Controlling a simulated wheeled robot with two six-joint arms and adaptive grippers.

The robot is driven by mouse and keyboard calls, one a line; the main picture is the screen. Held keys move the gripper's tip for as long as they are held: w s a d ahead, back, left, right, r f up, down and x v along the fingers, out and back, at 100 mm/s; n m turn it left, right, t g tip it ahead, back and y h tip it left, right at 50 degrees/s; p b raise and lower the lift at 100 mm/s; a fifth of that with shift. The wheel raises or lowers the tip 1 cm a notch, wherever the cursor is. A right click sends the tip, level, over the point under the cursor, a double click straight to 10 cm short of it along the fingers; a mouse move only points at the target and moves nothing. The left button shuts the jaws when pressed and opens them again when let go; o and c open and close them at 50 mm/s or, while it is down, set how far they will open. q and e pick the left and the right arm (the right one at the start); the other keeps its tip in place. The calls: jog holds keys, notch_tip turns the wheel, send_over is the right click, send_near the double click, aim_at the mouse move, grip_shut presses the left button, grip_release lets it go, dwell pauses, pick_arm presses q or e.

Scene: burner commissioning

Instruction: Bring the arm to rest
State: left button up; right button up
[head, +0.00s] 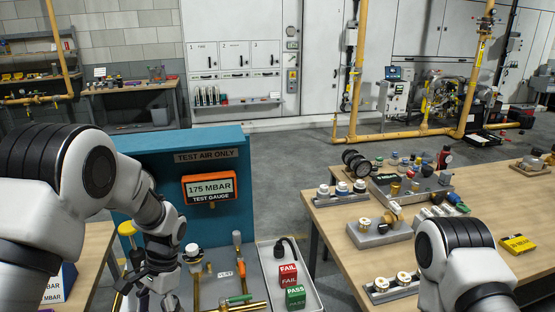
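My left arm comes in from the left and bends down in front of the teal test stand (222,150). My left gripper (150,284) points down beside the stand's fittings, and its fingertips are too small and dark to read. A yellow-topped part (127,229) stands just left of it. My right arm shows at the bottom right over the wooden table (340,245); its gripper is below the picture edge.
The test gauge (209,188) reads 175 MBAR. A grey tray (312,296) holds a red FAIL block (288,275) and a green PASS block (295,297). Fittings in holders (380,235) and a yellow box (517,244) crowd the right table. Open floor (290,160) lies behind.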

pick_arm(q)
jog(key=s+d+f+n+g+h+b, duration=0.1)
jog(key=s+f+n+b, duration=0.1)
jog(key=s+f, duration=1.15)
jog(key=s+d+f+n+h+b, duration=0.1)
jog(key=s+f+n+h, duration=0.1)
jog(key=s+f, duration=1.15)
jog(key=r+t, duration=0.1)
jog(key=w+r+n+t, duration=0.1)
jog(key=t, duration=0.1)
jog(key=w+r+n+t, duration=0.1)
jog(key=t, duration=0.1)
jog(key=shift+w+a+r+y, duration=0.1)
jog(key=shift+a+r+y, duration=0.2)
jog(key=shift+r+y, duration=0.1)
dwell(1.1)
